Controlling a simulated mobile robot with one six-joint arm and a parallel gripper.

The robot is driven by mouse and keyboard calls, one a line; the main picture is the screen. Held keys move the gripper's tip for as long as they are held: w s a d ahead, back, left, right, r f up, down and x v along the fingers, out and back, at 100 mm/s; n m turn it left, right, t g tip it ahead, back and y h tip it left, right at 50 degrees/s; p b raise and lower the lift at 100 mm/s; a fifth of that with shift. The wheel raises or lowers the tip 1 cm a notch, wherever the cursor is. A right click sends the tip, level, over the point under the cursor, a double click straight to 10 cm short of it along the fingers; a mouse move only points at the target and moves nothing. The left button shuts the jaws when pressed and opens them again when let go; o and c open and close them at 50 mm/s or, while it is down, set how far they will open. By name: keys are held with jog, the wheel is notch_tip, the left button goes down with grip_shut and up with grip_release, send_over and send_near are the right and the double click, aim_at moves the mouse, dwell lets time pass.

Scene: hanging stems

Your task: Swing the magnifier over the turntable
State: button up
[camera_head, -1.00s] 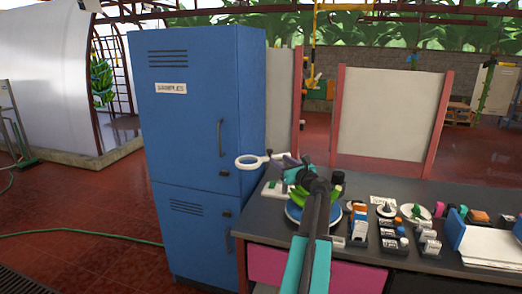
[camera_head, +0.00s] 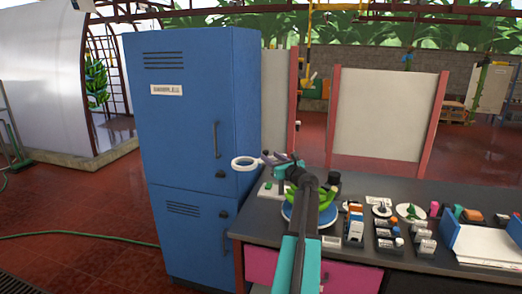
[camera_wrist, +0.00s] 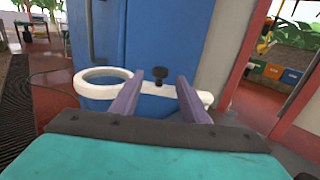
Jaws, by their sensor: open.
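The magnifier (camera_head: 246,163) is a white ring on a short arm, standing out to the left of the bench in front of the blue cabinet. In the wrist view its ring (camera_wrist: 100,74) lies left of my fingers, and a black knob (camera_wrist: 160,75) shows between them. My gripper (camera_wrist: 156,87) has its two purple fingers apart, one on each side of the knob, over the white magnifier arm; contact cannot be told. The blue turntable (camera_head: 288,213) carries green bananas (camera_head: 322,198) and is partly hidden behind my arm.
The tall blue cabinet (camera_head: 195,120) stands just left of the bench (camera_head: 375,180). Several bottles, boxes and dishes cover the bench right of the turntable. A black-capped item (camera_head: 334,179) stands behind the turntable. A green hose (camera_head: 80,234) lies on the floor.

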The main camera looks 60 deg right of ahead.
jog(key=p+x, duration=0.2)
jog(key=x, duration=0.7)
jog(key=shift+w, duration=0.25)
jog(key=shift+d, duration=0.1)
jog(key=shift+c, duration=0.5)
grip_shut()
jog(key=shift+r, duration=0.15)
